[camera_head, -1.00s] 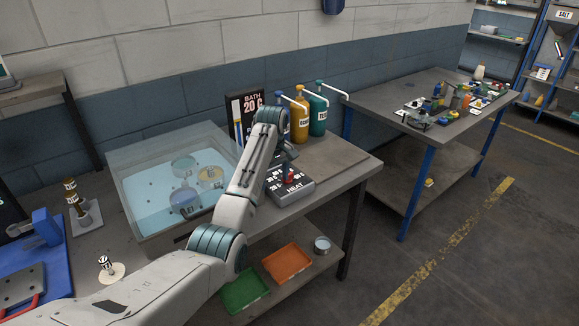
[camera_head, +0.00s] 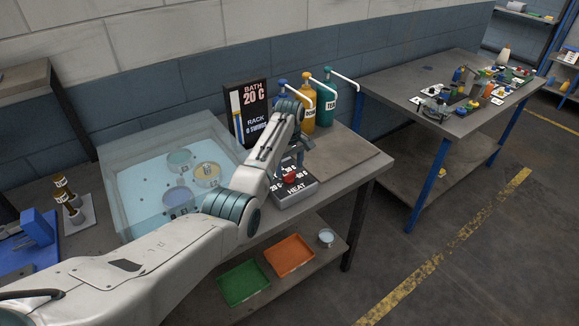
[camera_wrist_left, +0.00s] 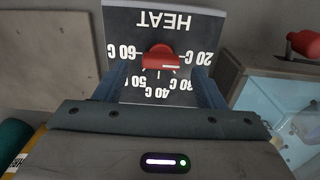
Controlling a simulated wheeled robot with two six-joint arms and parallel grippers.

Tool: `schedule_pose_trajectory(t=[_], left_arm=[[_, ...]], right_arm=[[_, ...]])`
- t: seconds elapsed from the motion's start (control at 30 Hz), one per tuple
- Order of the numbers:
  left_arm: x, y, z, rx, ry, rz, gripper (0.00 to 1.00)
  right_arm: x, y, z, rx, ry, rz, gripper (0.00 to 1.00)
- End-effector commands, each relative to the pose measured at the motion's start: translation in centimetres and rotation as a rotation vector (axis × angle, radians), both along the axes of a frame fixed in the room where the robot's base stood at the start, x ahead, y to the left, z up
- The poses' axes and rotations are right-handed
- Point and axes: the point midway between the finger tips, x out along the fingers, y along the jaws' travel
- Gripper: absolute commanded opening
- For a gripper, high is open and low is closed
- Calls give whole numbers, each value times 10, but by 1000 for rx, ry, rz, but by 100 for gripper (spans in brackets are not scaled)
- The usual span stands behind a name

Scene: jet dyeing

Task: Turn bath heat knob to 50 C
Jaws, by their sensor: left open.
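The red heat knob (camera_head: 291,177) sits on the grey HEAT box (camera_head: 298,196) at the front of the bench. In the left wrist view the red knob (camera_wrist_left: 160,59) shows upside down, with marks from 20 C to 60 C around it. I cannot tell exactly which mark it points at. My left gripper (camera_head: 292,160) is above the box, close to the knob. In the left wrist view its blue fingers (camera_wrist_left: 160,82) are open, apart on either side of the dial, holding nothing. The display (camera_head: 248,112) reads BATH 20 C. My right gripper is out of view.
A clear-walled bath (camera_head: 125,185) with round pots stands left of the box. Yellow (camera_head: 308,112) and teal (camera_head: 327,108) pump bottles stand behind it. Green (camera_head: 243,282) and orange (camera_head: 289,255) trays lie on the lower shelf. The bench right of the box is clear.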

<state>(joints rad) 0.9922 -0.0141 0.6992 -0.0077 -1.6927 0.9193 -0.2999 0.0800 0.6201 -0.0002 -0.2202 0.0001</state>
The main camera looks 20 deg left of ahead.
Motion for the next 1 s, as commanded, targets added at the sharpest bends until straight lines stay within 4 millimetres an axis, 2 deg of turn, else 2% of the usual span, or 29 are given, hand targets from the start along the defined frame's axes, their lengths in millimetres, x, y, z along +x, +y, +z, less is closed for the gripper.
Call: schedule_pose_trajectory(t=[0.2, 0.53, 0.77, 1.0], left_arm=[[0, 0, -21, 0, 0, 0, 64], [0, 0, -25, 0, -1, 0, 64], [0, 0, -25, 0, -1, 0, 19], [0, 0, -24, 0, -1, -14, 19]], right_arm=[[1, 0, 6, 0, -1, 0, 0], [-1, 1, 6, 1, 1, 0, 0], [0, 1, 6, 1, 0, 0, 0], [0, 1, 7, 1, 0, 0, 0]])
